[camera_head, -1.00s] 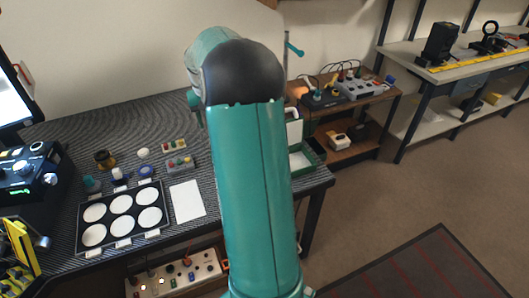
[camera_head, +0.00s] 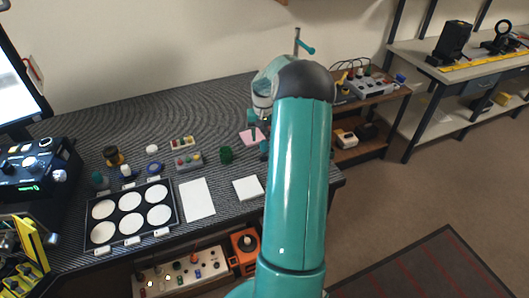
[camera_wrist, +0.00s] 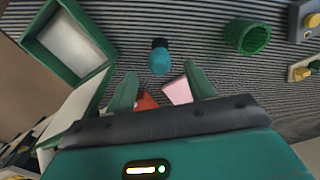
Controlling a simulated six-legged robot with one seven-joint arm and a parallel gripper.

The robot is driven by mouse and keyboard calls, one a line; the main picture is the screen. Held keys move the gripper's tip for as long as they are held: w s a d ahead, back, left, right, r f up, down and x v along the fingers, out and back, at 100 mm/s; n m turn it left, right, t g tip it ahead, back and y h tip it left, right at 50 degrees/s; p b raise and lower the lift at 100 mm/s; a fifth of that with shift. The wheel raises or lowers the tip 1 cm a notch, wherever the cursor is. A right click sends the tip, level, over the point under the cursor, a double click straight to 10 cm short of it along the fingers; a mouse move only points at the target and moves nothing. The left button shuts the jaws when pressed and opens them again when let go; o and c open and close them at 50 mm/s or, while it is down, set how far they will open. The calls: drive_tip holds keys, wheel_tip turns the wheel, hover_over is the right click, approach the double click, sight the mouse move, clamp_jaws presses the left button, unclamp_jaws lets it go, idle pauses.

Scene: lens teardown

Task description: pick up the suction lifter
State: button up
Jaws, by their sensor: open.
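A small teal bulb with a black end (camera_wrist: 159,58), which looks like the suction lifter, rests on the striped bench mat in the wrist view. It lies just beyond my gripper (camera_wrist: 162,86), roughly in line with the gap between the fingers. My gripper's two green fingers are spread apart and nothing is held between them. The bulb appears apart from both fingers. In the head view my arm covers much of this area, and I cannot clearly make out the lifter there.
A green-rimmed box (camera_wrist: 98,38) stands left of the lifter in the wrist view. A green cup (camera_wrist: 248,38) is to its right. A lens tray (camera_head: 130,212) sits further left on the bench.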

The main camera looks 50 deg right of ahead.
sight(264, 141)
wheel_tip(264, 141, down, 6)
drive_tip(key=shift+d, duration=0.1)
drive_tip(key=c, duration=1)
